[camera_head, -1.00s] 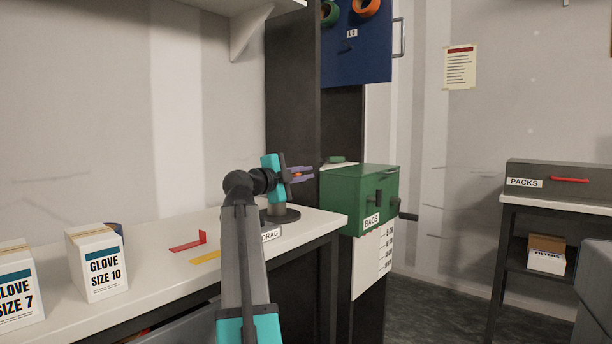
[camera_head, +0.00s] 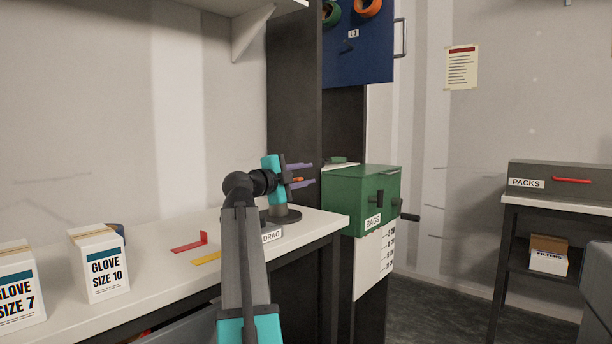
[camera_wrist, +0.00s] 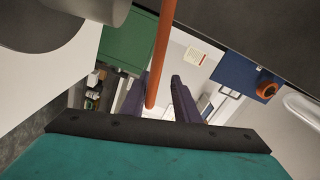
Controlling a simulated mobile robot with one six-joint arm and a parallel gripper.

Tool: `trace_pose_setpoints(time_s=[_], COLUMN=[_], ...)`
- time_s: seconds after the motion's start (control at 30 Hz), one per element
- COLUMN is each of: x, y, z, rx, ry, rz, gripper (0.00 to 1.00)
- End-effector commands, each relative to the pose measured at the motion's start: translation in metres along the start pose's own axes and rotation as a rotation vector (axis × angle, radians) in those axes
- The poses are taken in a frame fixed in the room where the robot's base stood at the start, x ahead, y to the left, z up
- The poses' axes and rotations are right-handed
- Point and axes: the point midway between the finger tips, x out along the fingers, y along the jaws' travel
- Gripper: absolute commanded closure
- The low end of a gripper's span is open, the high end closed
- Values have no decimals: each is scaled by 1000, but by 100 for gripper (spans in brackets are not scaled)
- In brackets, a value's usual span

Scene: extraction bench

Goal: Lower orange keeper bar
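The orange keeper bar (camera_wrist: 160,50) runs down from the top middle of the wrist view, and its end lies between my two purple fingers, closer to the left one. In the head view only a small orange piece of the bar (camera_head: 297,180) shows between the fingers. My gripper (camera_head: 311,173) is over the far end of the bench, above a dark round base (camera_head: 285,215). Its fingers also show in the wrist view (camera_wrist: 162,85), spread with a gap around the bar. I cannot tell whether a finger touches it. What the bar is mounted on is largely hidden by my gripper.
A green box labelled BAGS (camera_head: 350,200) stands just right of the bench end. A dark column (camera_head: 293,110) rises behind my gripper.

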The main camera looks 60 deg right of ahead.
Motion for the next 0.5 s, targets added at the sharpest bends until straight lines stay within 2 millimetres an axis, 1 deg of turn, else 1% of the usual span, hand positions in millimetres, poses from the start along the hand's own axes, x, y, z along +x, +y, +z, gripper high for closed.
trace_pose_setpoints(time_s=[0.27, 0.5], x=[-31, -69], y=[-1, -1], z=[-1, -1], rx=[0, 0], ry=[-2, -3], rz=[-1, -2], gripper=[72, 72])
